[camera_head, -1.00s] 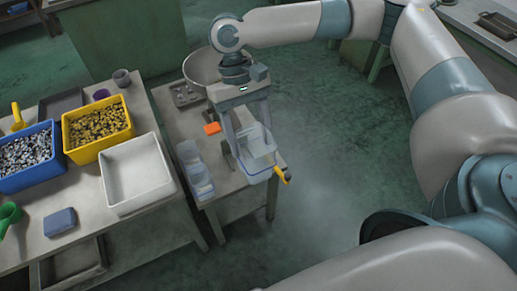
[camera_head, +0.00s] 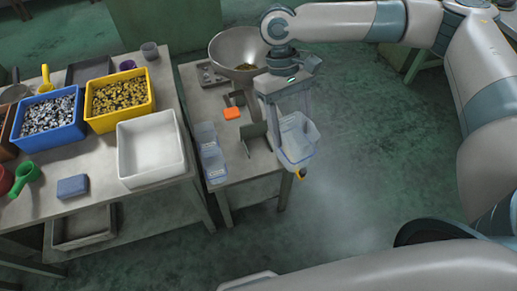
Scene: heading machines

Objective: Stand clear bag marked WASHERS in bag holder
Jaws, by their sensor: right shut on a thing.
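My right gripper (camera_head: 292,128) is shut on a clear, bag-like container (camera_head: 298,142) with a bluish rim. It holds it upright at the right edge of the small table (camera_head: 240,168); whether it touches the table I cannot tell. No marking is readable on it. Left of it stands a grey-green upright plate on a bracket (camera_head: 257,139), possibly part of the bag holder. Two more clear containers (camera_head: 206,136) (camera_head: 214,166) with white labels stand at the table's left edge; their lettering is too small to read. My left gripper is out of view.
A metal funnel (camera_head: 228,48) stands behind the gripper. The left bench holds a white tray (camera_head: 150,150), a yellow bin (camera_head: 119,100) and a blue bin (camera_head: 48,122).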

